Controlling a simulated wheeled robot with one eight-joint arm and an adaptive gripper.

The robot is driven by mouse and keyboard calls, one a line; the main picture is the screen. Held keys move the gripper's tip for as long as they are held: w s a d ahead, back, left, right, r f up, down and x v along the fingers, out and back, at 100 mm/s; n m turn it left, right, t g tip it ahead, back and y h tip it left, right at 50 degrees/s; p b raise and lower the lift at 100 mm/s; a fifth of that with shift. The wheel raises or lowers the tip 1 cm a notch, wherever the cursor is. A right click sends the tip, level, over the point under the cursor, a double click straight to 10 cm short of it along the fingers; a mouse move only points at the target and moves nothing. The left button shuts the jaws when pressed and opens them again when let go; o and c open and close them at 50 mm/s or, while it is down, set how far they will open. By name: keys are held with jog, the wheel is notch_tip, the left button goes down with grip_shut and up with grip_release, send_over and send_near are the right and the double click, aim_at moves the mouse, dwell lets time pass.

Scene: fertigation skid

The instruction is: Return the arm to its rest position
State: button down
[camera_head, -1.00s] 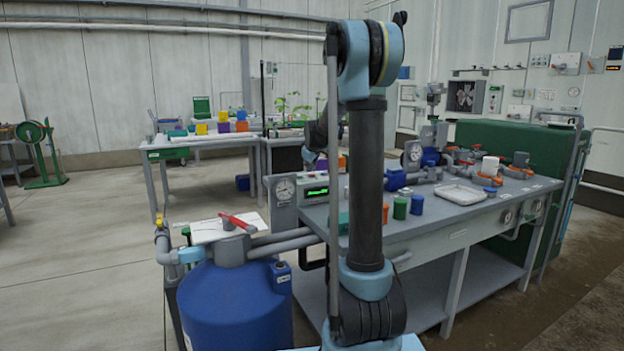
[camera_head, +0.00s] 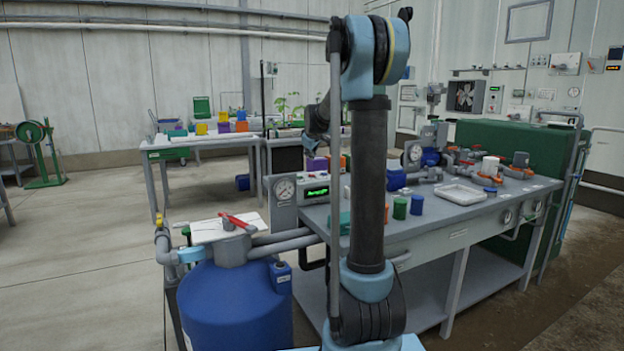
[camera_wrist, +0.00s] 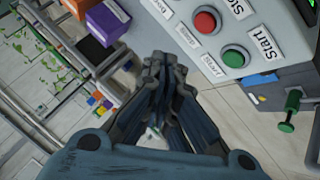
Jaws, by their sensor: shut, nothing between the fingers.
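My arm stands upright in the middle of the head view, with its elbow at the top and the forearm reaching away behind the upper arm. My gripper (camera_wrist: 165,62) shows in the wrist view with its fingers together and nothing between them. In the wrist view a grey control box with a red button (camera_wrist: 205,20) and a green Start button (camera_wrist: 235,57) lies beyond the fingertips to the right. The fingers appear apart from it.
A grey workbench (camera_head: 425,232) with cups, a white tray (camera_head: 461,194) and valves stands to the right of my arm. A blue tank (camera_head: 235,308) stands at the front left, with a red-handled valve (camera_head: 236,221) above it. Open floor (camera_head: 80,250) lies further left.

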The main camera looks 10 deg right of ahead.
dwell(0.5)
jog(key=s+f+m+g, duration=0.2)
jog(key=s+f, duration=0.1)
jog(key=s, duration=1.2)
jog(key=s+f+m+g, duration=0.1)
jog(key=s+f+m, duration=0.15)
jog(key=s, duration=1.15)
jog(key=s+f+m+g, duration=0.1)
jog(key=s+f, duration=0.4)
jog(key=s, duration=0.4)
jog(key=s+f+m+g, duration=0.1)
jog(key=s+f+m, duration=0.1)
jog(key=s+f, duration=0.4)
jog(key=s+d+f+m+g, duration=0.1)
jog(key=s+f, duration=0.4)
jog(key=s, duration=0.7)
jog(key=shift+s+f+g, duration=0.2)
jog(key=shift+f+g, duration=0.2)
jog(key=shift+g, duration=0.1)
jog(key=shift+w+f, duration=0.2)
jog(key=shift+w, duration=0.25)
